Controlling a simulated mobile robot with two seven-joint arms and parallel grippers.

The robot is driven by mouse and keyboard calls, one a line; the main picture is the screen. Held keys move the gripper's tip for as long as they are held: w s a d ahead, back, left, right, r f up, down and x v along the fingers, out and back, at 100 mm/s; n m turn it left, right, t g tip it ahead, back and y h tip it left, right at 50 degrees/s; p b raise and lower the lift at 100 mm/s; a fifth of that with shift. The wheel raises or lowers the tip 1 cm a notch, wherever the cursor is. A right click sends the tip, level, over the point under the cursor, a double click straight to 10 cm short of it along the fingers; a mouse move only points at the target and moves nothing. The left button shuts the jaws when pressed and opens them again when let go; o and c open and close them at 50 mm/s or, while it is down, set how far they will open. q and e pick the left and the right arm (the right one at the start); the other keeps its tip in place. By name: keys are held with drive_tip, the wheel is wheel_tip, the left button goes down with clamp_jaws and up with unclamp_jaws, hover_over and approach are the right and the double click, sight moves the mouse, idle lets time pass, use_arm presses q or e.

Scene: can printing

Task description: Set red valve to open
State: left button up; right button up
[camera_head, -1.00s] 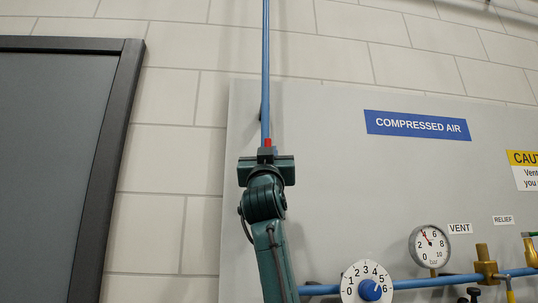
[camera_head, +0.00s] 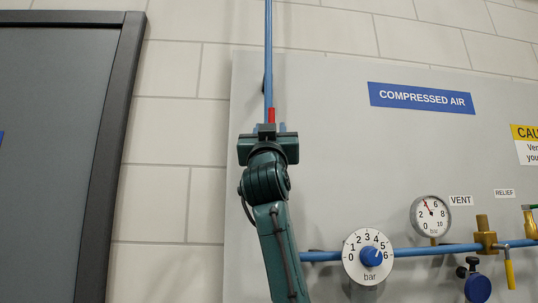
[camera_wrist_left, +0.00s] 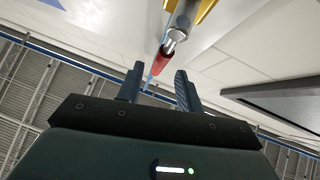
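The red valve handle (camera_head: 271,115) shows as a short upright red piece in front of the blue vertical pipe (camera_head: 268,55), just above my left gripper (camera_head: 269,128). The gripper hides its lower part and much of the valve body. In the left wrist view the red handle (camera_wrist_left: 160,60) projects from a metal and brass valve body (camera_wrist_left: 180,30). My left gripper (camera_wrist_left: 160,70) is open there, one finger on each side of the handle's near end. I cannot tell whether either finger touches it. My right gripper is in neither view.
A grey panel (camera_head: 330,150) carries a "COMPRESSED AIR" sign (camera_head: 421,98), a numbered dial with blue knob (camera_head: 371,256), a gauge (camera_head: 431,217), and brass valves (camera_head: 484,238) on a horizontal blue pipe. A dark-framed grey door or panel (camera_head: 60,160) is at left.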

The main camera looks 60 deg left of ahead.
use_arm(q)
drive_tip(key=b+v, duration=0.2)
drive_tip(key=v, duration=0.7)
drive_tip(key=shift+b, duration=0.4)
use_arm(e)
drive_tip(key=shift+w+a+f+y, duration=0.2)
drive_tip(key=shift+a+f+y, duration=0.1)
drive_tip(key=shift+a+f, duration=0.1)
